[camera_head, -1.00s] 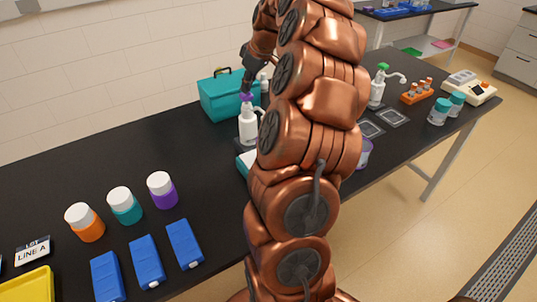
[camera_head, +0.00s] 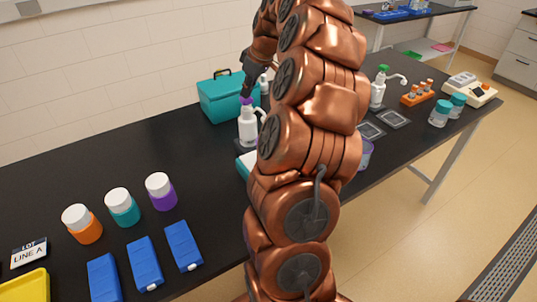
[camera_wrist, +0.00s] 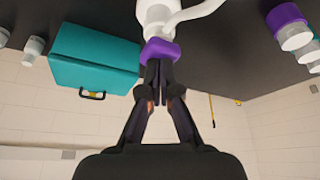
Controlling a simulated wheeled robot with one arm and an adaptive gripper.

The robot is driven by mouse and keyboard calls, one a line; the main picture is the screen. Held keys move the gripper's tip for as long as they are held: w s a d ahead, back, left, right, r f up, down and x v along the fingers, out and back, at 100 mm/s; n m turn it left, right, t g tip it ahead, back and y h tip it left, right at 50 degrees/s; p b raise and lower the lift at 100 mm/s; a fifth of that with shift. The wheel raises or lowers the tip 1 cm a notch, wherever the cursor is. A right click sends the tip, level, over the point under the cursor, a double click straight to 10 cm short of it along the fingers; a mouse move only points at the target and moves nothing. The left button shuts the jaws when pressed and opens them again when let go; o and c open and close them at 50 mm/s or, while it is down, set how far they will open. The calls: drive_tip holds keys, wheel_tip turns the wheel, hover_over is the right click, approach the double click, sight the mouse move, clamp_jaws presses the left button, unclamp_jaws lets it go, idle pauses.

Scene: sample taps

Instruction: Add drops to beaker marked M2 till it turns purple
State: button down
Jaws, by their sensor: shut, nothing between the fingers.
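A white dispenser bottle with a purple top (camera_head: 248,128) stands on the bench just left of my arm. My gripper (camera_wrist: 158,72) is shut and empty, with its fingertips at the purple pump top (camera_wrist: 160,49); they look to be touching it. The white spout (camera_wrist: 195,12) also shows in the wrist view. A clear, purple-tinted vessel (camera_head: 366,153) shows partly behind my arm on the right; I cannot read any mark on it. I cannot make out a beaker marked M2. My arm hides the middle of the bench.
A teal case (camera_head: 224,96) stands behind the bottle. A white-and-teal device (camera_head: 243,165) is partly hidden in front. Several capped jars (camera_head: 160,191) and blue blocks (camera_head: 183,246) are at the left. A green-topped dispenser (camera_head: 377,90) and orange rack (camera_head: 417,93) stand right.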

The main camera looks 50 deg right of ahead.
drive_tip(key=shift+r, duration=1.4)
wheel_tip(320, 180, up, 6)
drive_tip(key=shift+f+p, duration=0.1)
drive_tip(key=shift+p, duration=0.7)
drive_tip(key=s+a+f+g+y, duration=0.1)
drive_tip(key=s+a, duration=0.2)
drive_tip(key=a, duration=1)
drive_tip(key=s+a+f+g, duration=0.2)
drive_tip(key=a, duration=1.2)
drive_tip(key=s+a+f+g, duration=0.1)
drive_tip(key=s+a+f, duration=0.2)
drive_tip(key=s, duration=0.5)
drive_tip(key=s+a+f+m+g+h, duration=0.1)
drive_tip(key=s+a+f, duration=0.3)
drive_tip(key=s, duration=0.4)
drive_tip(key=s+a+f+m+g, duration=0.1)
drive_tip(key=s+a+f, duration=0.2)
drive_tip(key=s, duration=0.5)
drive_tip(key=shift+s+a+f+h, duration=0.2)
drive_tip(key=shift+s+f+h, duration=0.2)
drive_tip(key=shift+f, duration=0.4)
